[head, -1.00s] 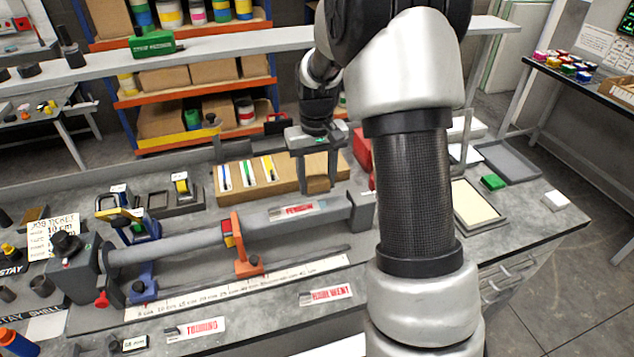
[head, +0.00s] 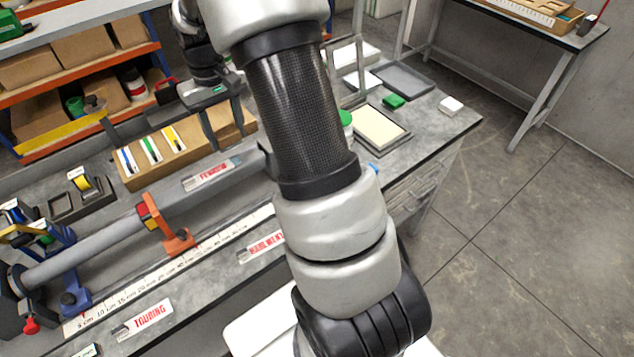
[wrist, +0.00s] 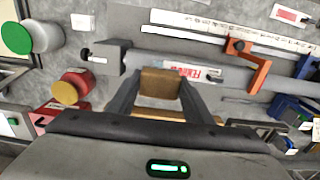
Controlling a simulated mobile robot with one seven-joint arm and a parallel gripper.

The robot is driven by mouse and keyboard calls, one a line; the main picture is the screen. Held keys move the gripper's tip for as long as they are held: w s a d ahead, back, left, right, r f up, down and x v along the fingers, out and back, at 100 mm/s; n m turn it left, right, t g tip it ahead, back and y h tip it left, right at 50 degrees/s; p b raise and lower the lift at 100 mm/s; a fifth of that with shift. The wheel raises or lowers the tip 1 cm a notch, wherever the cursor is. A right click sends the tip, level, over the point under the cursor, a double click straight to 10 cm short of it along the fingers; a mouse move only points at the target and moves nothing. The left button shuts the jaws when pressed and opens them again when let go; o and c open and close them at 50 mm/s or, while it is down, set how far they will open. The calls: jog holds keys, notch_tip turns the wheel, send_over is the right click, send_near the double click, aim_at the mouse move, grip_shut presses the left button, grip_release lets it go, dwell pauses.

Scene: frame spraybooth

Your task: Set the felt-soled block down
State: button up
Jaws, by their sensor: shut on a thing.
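My gripper (wrist: 160,80) is shut on a tan, wood-coloured block (wrist: 160,85), held between its two fingers in the wrist view. The felt sole cannot be made out. In the head view my gripper (head: 223,125) hangs over the workbench, near the right end of the wooden marker rack (head: 133,180). There the block is hard to tell from the rack behind it. I cannot tell whether the block touches anything below.
A grey bar with an orange clamp (head: 177,238) crosses the bench. To the right are a framed cream pad (head: 379,127), a green block (head: 394,101), a grey tray (head: 405,79) and a white block (head: 451,105). Jars, one green-lidded (wrist: 16,38), show in the wrist view.

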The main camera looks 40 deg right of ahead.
jog(key=s+d+f+b, duration=0.55)
jog(key=s+d, duration=0.25)
jog(key=d, duration=0.3)
jog(key=s+d+f+b, duration=0.4)
jog(key=s+d+b, duration=0.35)
jog(key=d, duration=0.35)
jog(key=f, duration=0.2)
jog(key=s+f, duration=0.1)
jog(key=f, duration=0.2)
jog(key=shift+s+f, duration=0.1)
jog(key=shift+f, duration=0.1)
jog(key=shift+f+b, duration=0.45)
jog(key=shift+f, duration=1.7)
jog(key=shift+f, duration=0.2)
jog(key=o, duration=0.9)
jog(key=shift+o, duration=0.2)
